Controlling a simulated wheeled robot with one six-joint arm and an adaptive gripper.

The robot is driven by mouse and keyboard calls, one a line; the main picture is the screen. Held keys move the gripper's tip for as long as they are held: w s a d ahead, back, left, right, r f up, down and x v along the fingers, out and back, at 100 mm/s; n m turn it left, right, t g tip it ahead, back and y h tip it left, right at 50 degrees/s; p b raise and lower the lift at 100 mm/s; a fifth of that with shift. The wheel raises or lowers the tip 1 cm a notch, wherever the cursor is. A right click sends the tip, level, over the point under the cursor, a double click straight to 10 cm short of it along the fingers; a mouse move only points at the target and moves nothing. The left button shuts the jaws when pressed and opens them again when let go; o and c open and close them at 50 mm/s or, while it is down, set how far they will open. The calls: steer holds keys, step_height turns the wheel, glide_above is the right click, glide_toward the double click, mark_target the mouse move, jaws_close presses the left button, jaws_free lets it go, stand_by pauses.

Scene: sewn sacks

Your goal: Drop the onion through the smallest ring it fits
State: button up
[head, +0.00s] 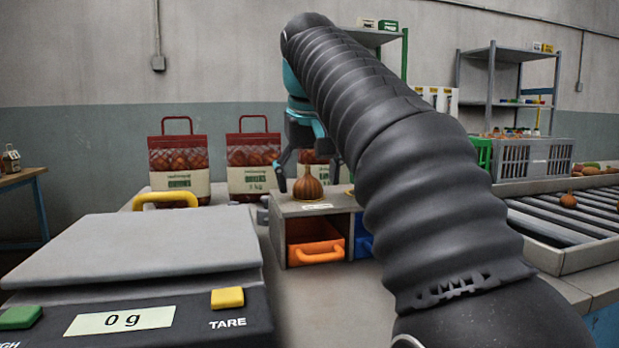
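The brown onion (307,187) is upright at the top of a grey box (283,212), over or in a pale-rimmed opening; I cannot tell how deep it sits. My gripper (308,178) points down around the onion and looks open, with a visible gap between its left finger and the onion. The right finger is partly hidden by my arm. Below the onion, the box front has an orange drawer (316,251) and, to its right, a blue drawer (362,246), partly hidden. My arm hides the box's right part and any other rings there.
A scale (140,250) reading 0 g fills the left foreground. A yellow handle-like piece (165,197) is behind it. Red-and-white onion sacks (179,165) stand at the back. A roller conveyor (562,215) with another onion (568,200) and a grey crate (535,158) are right.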

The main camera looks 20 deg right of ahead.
steer(key=shift+v, duration=3.25)
steer(key=shift+s+r, duration=0.25)
steer(key=shift+r, duration=0.2)
